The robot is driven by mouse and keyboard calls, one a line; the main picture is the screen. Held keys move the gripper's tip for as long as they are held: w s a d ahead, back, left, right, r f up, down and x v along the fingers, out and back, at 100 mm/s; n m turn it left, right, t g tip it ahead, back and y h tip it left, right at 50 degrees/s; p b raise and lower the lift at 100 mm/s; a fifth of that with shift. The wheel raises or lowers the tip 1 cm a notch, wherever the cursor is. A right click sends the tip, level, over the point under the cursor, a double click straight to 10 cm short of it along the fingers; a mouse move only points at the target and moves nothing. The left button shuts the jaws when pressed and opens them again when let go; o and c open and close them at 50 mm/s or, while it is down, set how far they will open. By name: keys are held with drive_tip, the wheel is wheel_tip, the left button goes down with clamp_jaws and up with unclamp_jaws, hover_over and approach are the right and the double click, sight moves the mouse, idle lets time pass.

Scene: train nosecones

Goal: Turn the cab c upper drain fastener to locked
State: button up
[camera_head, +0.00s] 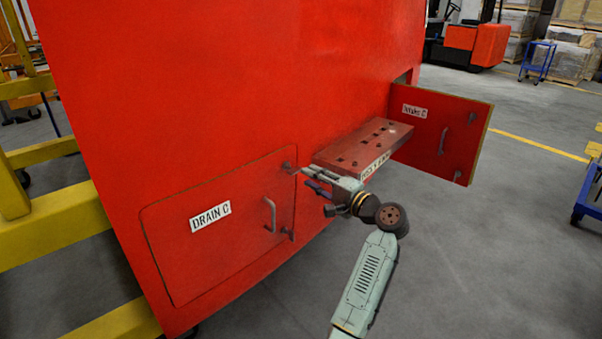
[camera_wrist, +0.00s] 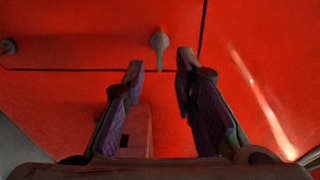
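The red drain C door (camera_head: 235,240) is shut in the red nosecone wall. Its upper fastener (camera_head: 288,166) is a small grey lever near the door's top right corner. In the wrist view the upper fastener (camera_wrist: 159,42) points down the picture, across the door seam. My gripper (camera_head: 305,177) is in front of it at the door's right edge. In the wrist view my gripper (camera_wrist: 160,60) is open, with the fastener seen in the gap just beyond the fingertips. No finger appears shut on it. The lower fastener (camera_head: 290,234) sits farther down the same edge.
A grey handle (camera_head: 270,214) is on the drain door. A reddish step with holes (camera_head: 365,146) juts out just right of my gripper. An open door panel (camera_head: 450,130) sticks out beyond it. Yellow railing (camera_head: 40,215) stands at the left. The floor at lower right is clear.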

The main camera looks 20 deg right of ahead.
drive_tip(key=v, duration=0.5)
drive_tip(key=shift+s, duration=0.25)
drive_tip(key=shift+d, duration=0.1)
